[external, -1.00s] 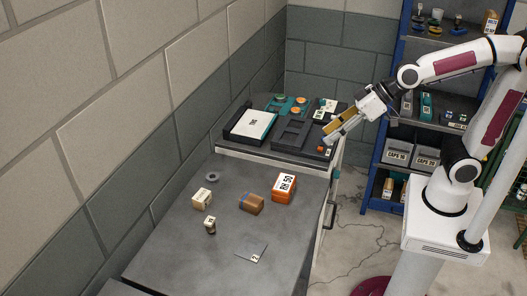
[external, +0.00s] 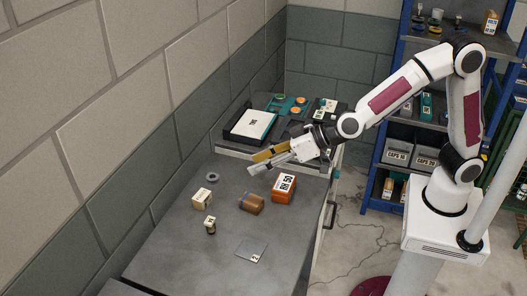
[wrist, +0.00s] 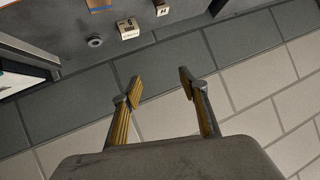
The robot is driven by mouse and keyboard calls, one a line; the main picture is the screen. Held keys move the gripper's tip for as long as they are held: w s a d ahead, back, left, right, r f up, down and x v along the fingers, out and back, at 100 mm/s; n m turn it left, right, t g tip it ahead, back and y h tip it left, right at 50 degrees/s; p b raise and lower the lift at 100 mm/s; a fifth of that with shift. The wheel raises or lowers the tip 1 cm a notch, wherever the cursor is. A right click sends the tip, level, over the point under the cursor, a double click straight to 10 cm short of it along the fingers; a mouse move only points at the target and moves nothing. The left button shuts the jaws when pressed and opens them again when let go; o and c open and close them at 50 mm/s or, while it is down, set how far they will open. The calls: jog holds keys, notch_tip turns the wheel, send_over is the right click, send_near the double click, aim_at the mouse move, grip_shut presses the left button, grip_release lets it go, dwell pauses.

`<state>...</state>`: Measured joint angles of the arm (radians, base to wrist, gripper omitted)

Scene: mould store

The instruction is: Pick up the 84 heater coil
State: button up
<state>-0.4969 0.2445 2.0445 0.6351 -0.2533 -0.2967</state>
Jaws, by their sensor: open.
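I cannot read an 84 on anything, so I cannot tell for sure which thing is the heater coil. A small upright piece (external: 210,225) with a pale label and dark lower part stands on the grey bench (external: 180,255); it seems to show at the top of the wrist view (wrist: 161,8). A grey ring (external: 212,177) lies flat near the wall, also in the wrist view (wrist: 95,40). My gripper (external: 256,163) is open and empty, above the bench's far part, fingers toward the wall. The wrist view shows bare wall between its fingertips (wrist: 160,85).
A pale labelled box (external: 202,198), a brown box with a blue band (external: 251,204), an orange box (external: 284,188) and a flat labelled plate (external: 251,252) lie on the bench. A black tray (external: 250,125) stands behind. The block wall (external: 130,150) borders the left side.

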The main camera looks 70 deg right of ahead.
jog(key=w+a+f+t+h, duration=0.1)
jog(key=w+a+f, duration=0.3)
jog(key=a+f, duration=0.25)
jog(key=m+t+h, duration=0.1)
jog(key=t+h, duration=0.1)
send_near(212, 221)
jog(key=shift+w+a+r, duration=0.2)
jog(key=shift+w+r, duration=0.45)
jog(key=shift+w, duration=0.2)
jog(key=shift+s+a+f+h, duration=0.15)
jog(key=shift+f+h, duration=0.35)
jog(key=shift+f, duration=0.2)
jog(key=shift+x, duration=1.35)
jog(key=shift+x, duration=2.6)
jog(key=shift+f, duration=0.15)
grip_shut()
